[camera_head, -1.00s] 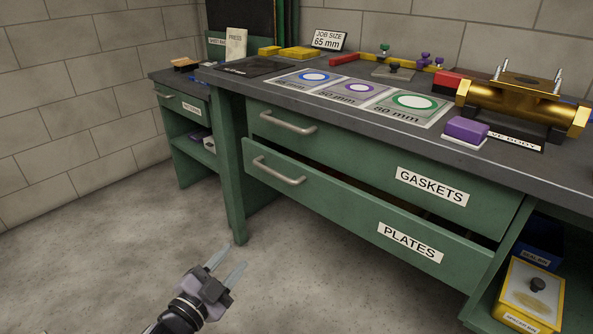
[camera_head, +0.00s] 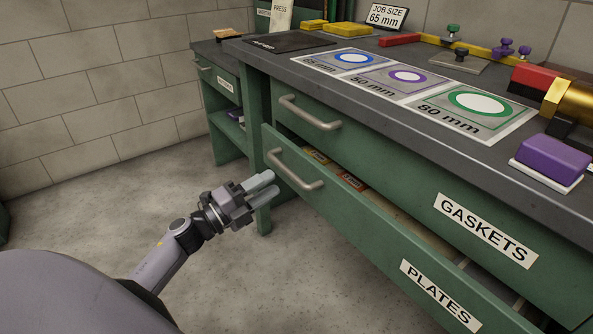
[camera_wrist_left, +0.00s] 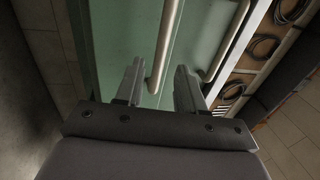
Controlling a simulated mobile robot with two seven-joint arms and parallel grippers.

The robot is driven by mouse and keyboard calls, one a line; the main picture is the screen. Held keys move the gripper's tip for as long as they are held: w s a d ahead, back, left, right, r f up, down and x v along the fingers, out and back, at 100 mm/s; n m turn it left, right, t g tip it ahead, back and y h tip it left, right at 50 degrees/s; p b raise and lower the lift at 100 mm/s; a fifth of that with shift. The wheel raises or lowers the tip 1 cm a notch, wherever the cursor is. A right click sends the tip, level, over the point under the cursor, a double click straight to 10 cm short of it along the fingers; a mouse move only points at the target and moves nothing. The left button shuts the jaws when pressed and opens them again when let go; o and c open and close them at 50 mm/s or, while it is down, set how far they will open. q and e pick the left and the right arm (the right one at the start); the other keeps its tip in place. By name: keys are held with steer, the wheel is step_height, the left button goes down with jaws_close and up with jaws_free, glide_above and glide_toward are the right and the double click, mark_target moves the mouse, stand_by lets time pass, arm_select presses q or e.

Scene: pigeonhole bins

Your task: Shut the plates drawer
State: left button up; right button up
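The plates drawer (camera_head: 385,245) is the lower green drawer, labelled PLATES. It stands pulled out, with orange-red items and a light drawer floor showing behind its front. Its bar handle (camera_head: 296,170) is at the left end of the front. My left gripper (camera_head: 271,186) is just left of this handle, fingers pointing towards it. In the left wrist view my left gripper (camera_wrist_left: 159,66) has its fingers apart, with a bar handle (camera_wrist_left: 165,45) appearing between and beyond them. Nothing is gripped; contact cannot be told. My right gripper is not in view.
The gaskets drawer (camera_head: 440,190) is above, under the grey worktop (camera_head: 300,75). The worktop carries size mats, a purple block (camera_head: 550,158) and a brass body (camera_head: 575,105). A second green bench (camera_head: 222,110) stands behind. The floor at left is clear.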

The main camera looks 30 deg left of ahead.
mark_target(289, 169)
arm_select(q)
steer(key=shift+b+x, duration=0.45)
steer(key=shift+x, duration=2.7)
jaws_close()
